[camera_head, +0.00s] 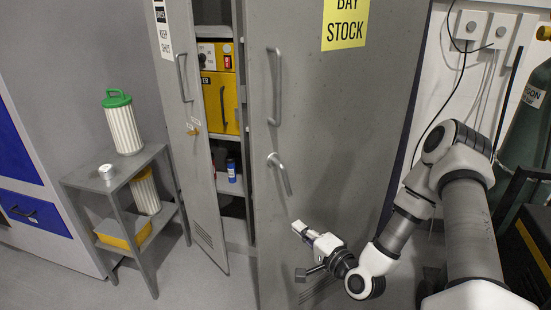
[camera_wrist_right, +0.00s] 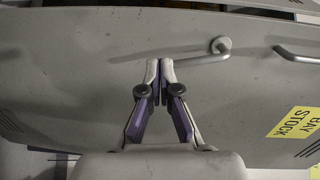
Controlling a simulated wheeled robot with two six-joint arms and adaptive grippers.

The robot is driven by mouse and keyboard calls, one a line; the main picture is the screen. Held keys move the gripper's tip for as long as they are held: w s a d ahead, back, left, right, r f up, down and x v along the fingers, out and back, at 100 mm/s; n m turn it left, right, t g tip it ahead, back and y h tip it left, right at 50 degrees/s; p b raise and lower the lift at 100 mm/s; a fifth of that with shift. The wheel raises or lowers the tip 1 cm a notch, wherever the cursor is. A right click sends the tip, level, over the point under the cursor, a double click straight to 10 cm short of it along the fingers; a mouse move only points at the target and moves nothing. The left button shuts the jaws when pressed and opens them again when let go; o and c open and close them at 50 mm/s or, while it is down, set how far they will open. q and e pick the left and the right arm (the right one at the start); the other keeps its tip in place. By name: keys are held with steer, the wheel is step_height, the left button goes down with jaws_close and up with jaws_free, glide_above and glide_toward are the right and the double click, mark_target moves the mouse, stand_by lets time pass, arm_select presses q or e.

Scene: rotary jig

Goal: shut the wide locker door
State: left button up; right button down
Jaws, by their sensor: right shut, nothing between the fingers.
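The wide locker door (camera_head: 345,140) is grey, with a yellow BAY STOCK label, an upper handle (camera_head: 274,88) and a lower lever handle (camera_head: 280,174). It stands ajar, and the locker inside shows through a gap at its left. My right gripper (camera_head: 299,229) is shut and empty in front of the door's lower part, below the lever handle. In the right wrist view the closed fingertips (camera_wrist_right: 160,64) lie over the door face beside the lever handle (camera_wrist_right: 190,52); I cannot tell if they touch it. My left gripper is out of view.
A narrow locker door (camera_head: 190,120) stands open to the left. Yellow boxes (camera_head: 221,100) and a blue can (camera_head: 231,170) sit on the shelves inside. A small metal table (camera_head: 90,180) with filter canisters is at left. A green cylinder (camera_head: 525,130) stands at right.

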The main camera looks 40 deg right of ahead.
step_height(320, 180, up, 3)
steer(key=d+m, duration=0.1)
glide_toward(269, 186)
steer(key=shift+t+h, duration=0.4)
steer(key=w, duration=0.2)
steer(key=w+p, duration=0.1)
steer(key=w, duration=0.1)
steer(key=w+p, duration=0.1)
steer(key=w, duration=0.1)
steer(key=shift+w+a+f, duration=0.25)
steer(key=shift+w+f, duration=0.15)
steer(key=shift+w, duration=0.3)
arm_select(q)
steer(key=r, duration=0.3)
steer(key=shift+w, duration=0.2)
arm_select(e)
steer(key=shift+s, duration=0.1)
